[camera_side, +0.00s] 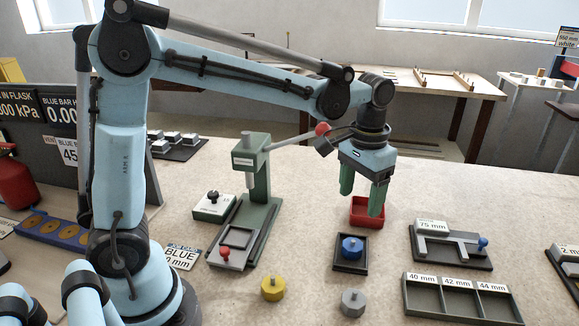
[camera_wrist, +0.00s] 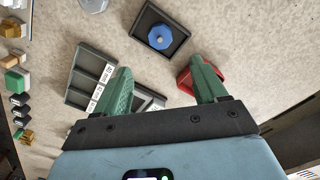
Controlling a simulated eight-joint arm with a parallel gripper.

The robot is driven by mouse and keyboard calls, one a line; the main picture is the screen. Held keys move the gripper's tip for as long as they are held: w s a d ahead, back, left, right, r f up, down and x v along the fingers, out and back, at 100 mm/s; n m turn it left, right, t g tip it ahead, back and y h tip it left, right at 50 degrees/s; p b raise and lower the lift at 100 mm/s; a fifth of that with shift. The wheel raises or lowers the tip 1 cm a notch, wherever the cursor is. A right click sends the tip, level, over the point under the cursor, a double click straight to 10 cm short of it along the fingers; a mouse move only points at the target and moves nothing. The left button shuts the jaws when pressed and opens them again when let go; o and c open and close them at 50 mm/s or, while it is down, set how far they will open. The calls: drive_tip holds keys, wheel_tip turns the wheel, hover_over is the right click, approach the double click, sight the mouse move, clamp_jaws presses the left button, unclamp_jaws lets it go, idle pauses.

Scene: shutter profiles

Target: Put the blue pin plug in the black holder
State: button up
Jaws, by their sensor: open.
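The blue pin plug (camera_side: 351,246) is in the black holder (camera_side: 349,267), a small dark tray on the table. My gripper (camera_side: 361,203) hangs above the table, behind and above the plug, near the red tray. Its green fingers are apart with nothing between them. The wrist view shows both fingers of my gripper (camera_wrist: 161,67), clear of the plug.
A red tray (camera_side: 367,213) lies behind the holder. A three-slot dark rack (camera_side: 460,300) and a 75 mm gauge fixture (camera_side: 452,255) lie right. A yellow plug (camera_side: 273,288) and grey plug (camera_side: 353,303) stand in front. A green press (camera_side: 252,185) stands left.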

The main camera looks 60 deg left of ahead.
drive_tip(key=s+a+t, duration=0.5)
drive_tip(key=s+t, duration=0.2)
drive_tip(key=s, duration=0.4)
drive_tip(key=shift+s+r, duration=0.1)
idle(1.2)
